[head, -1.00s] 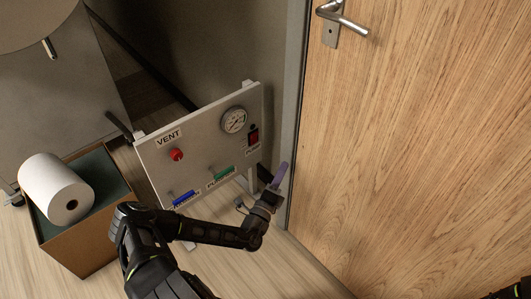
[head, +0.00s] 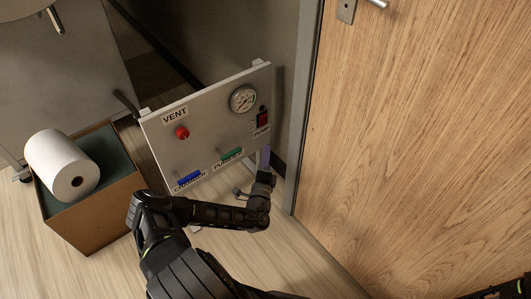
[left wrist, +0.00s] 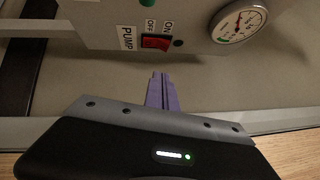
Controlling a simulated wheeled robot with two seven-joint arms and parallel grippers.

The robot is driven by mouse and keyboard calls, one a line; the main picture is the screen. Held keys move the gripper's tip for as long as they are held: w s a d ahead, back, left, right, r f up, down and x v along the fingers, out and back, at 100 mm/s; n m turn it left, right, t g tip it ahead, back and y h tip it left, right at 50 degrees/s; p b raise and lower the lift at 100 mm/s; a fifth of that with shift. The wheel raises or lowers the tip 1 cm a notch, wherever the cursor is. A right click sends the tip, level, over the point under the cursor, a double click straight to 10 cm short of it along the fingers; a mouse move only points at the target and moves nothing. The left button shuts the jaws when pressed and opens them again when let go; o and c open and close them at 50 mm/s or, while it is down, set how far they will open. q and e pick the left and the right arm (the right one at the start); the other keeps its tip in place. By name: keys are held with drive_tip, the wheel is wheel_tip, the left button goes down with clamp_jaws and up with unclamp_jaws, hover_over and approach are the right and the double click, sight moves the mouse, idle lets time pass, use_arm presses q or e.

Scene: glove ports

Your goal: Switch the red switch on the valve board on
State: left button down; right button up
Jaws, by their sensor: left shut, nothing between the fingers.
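The valve board (head: 205,125) stands tilted left of the door. Its red switch (head: 262,119) is at the right side, under the gauge and above the PUMP label. In the left wrist view the red switch (left wrist: 155,42) shows near the top, beside its ON and OFF labels; which side is pressed I cannot tell. My left gripper (head: 265,157) is just below the switch in the head view. Its purple fingers (left wrist: 161,90) are shut and empty, pointing at the switch with a gap visible between them. My right gripper is not in view.
The board also carries a gauge (head: 243,99), a red VENT knob (head: 182,133), a blue handle (head: 189,178) and a green handle (head: 232,153). A wooden door (head: 420,130) is close on the right. A box (head: 95,215) with a white roll (head: 62,165) stands left.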

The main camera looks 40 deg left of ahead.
use_arm(q)
drive_tip(key=b, duration=0.2)
approach(265, 118)
drive_tip(key=w, duration=0.4)
drive_tip(key=a, duration=0.2)
drive_tip(key=b, duration=0.1)
drive_tip(key=shift+w+a+r, duration=0.4)
